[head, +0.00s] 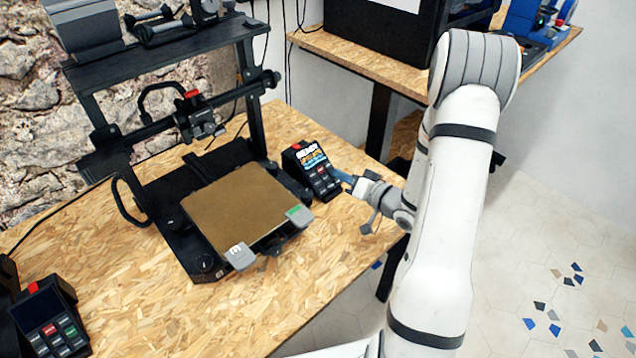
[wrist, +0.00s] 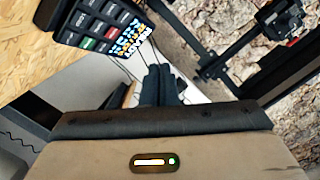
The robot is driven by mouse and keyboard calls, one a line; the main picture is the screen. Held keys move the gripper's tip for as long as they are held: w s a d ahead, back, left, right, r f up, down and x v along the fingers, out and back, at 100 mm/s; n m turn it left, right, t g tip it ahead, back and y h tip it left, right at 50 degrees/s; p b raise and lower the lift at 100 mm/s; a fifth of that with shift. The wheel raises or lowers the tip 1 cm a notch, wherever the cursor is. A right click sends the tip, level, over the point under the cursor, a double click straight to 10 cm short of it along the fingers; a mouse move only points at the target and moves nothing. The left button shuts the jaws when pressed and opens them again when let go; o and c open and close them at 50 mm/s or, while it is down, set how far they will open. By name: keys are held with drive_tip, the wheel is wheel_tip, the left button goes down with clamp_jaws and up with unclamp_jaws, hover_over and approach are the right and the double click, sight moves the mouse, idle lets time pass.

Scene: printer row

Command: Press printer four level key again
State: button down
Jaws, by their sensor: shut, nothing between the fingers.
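A black control panel (head: 312,172) with a lit screen and rows of keys stands at the right front of the printer (head: 185,190) on the table. Its dark keys, with one red and one green, also show in the wrist view on the keypad (wrist: 98,24). No printer number is readable, and I cannot tell which key is the level key. My gripper (head: 340,176) is shut and empty, its blue fingertips close to the panel's right side. In the wrist view the fingers (wrist: 158,72) lie together, below and right of the lit screen (wrist: 131,38). I cannot tell whether they touch the panel.
A second panel (head: 48,325) with a dark screen stands at the table's left front. The bed plate (head: 238,208) has grey clips at its front edge. The wooden table (head: 170,310) is clear in front. A black enclosure (head: 375,35) stands on another table behind.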

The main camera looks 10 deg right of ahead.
sight(318, 183)
drive_tip(key=w+f+b, duration=0.1)
drive_tip(key=f, duration=0.1)
drive_tip(key=w+a+f+b, duration=0.1)
drive_tip(key=f+b, duration=0.1)
drive_tip(key=w+a+f+b, duration=0.1)
drive_tip(key=w+f, duration=0.1)
drive_tip(key=shift+a+f+b, duration=0.1)
drive_tip(key=shift+a+b, duration=0.05)
drive_tip(key=shift+b, duration=0.15)
drive_tip(key=shift+w+a+f+b, duration=0.2)
drive_tip(key=shift+w+f+b, duration=0.15)
drive_tip(key=shift+f, duration=0.05)
drive_tip(key=shift+f, duration=0.1)
idle(1.7)
drive_tip(key=shift+w+a+f+b, duration=0.15)
drive_tip(key=shift+w+f+b, duration=0.05)
drive_tip(key=shift+b, duration=0.1)
